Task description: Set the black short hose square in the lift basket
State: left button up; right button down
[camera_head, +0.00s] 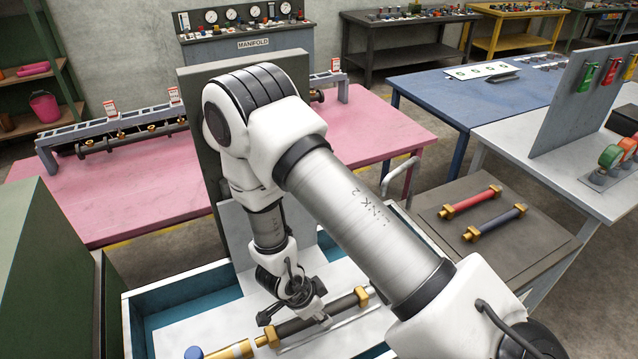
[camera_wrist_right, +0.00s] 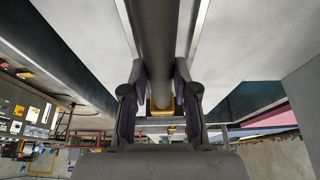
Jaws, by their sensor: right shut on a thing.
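The black short hose (camera_head: 315,319) has brass end fittings and lies slanted within the blue-walled, white-floored box that looks like the lift basket (camera_head: 180,288). My right gripper (camera_head: 298,306) points down and is shut around the hose between its ends. In the right wrist view the hose (camera_wrist_right: 155,45) runs lengthwise between the two fingers (camera_wrist_right: 160,98), with a brass fitting (camera_wrist_right: 161,106) beyond them. I cannot tell whether the hose touches the basket floor. My forearm hides the basket's right part. My left gripper is not in view.
A brass piece (camera_head: 232,350) and a blue round part (camera_head: 193,353) lie at the basket's front left. A red hose (camera_head: 470,203) and a dark blue hose (camera_head: 497,221) lie on a dark bench to the right. A pink table (camera_head: 110,195) stands behind.

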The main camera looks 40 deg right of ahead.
jog(key=shift+w+f, duration=0.45)
jog(key=shift+f, duration=0.3)
jog(key=shift+s+r, duration=0.15)
jog(key=shift+s, duration=0.2)
jog(key=c, duration=0.9)
grip_release()
jog(key=shift+w+f, duration=0.25)
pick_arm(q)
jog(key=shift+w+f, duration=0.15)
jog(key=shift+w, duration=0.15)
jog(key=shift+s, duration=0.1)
pick_arm(e)
jog(key=shift+s+r, duration=0.1)
jog(key=shift+s, duration=0.05)
jog(key=shift+r, duration=0.1)
